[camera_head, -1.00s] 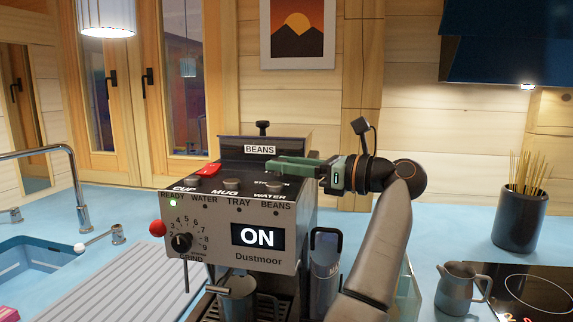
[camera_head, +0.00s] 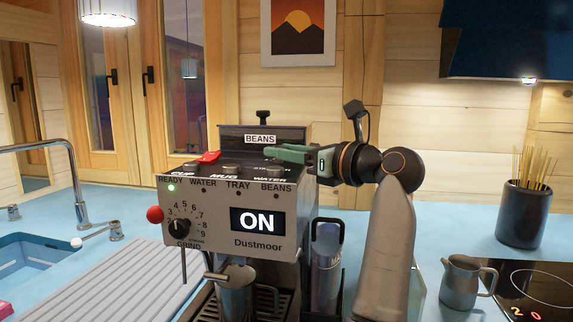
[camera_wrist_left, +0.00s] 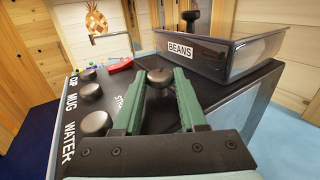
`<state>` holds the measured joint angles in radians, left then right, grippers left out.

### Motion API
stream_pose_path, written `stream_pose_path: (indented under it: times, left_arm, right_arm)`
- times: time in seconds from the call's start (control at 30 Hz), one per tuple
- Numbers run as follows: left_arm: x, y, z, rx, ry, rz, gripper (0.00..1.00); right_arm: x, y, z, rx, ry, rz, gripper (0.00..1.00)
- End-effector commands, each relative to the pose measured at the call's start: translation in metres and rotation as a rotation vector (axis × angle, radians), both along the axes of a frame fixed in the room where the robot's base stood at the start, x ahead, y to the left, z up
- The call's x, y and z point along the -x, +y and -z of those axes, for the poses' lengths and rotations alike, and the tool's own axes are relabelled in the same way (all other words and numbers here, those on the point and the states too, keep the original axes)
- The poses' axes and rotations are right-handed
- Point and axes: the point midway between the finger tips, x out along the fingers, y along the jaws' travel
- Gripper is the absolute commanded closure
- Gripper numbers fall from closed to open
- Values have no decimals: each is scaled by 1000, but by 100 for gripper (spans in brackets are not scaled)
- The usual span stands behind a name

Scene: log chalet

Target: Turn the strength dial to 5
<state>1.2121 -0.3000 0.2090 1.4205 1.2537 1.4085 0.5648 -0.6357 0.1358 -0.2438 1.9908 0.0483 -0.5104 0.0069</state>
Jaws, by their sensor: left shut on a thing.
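The grey coffee machine (camera_head: 215,215) stands on the blue counter, its screen reading ON. The strength dial (camera_wrist_left: 160,77) is a dark round knob on the black top, seen in the left wrist view beside a partly hidden label starting "ST". My left gripper (camera_head: 274,152) reaches over the machine's top from the right. Its green fingers, also in the left wrist view (camera_wrist_left: 161,73), are shut on the strength dial, one on each side. The dial's setting cannot be read; the fingers hide it in the head view. My right gripper is not in view.
The BEANS hopper (camera_wrist_left: 225,45) stands behind the dial. Several other knobs, including the one by WATER (camera_wrist_left: 95,123), and a red switch (camera_head: 208,157) share the top. The grind dial (camera_head: 180,227) is on the front. A metal jug (camera_head: 460,283) stands right.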

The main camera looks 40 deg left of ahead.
Motion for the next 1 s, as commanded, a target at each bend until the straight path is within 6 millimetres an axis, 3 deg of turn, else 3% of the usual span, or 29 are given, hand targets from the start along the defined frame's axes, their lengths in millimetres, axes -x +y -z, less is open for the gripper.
stream_pose_path:
  times: [0.4, 1.0]
  left_arm:
    - [4, 0, 2, 1, -2, 226, 100]
    - [4, 0, 0, 1, 1, 269, 100]
  right_arm:
    - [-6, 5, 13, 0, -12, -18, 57]
    - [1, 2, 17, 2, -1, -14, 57]
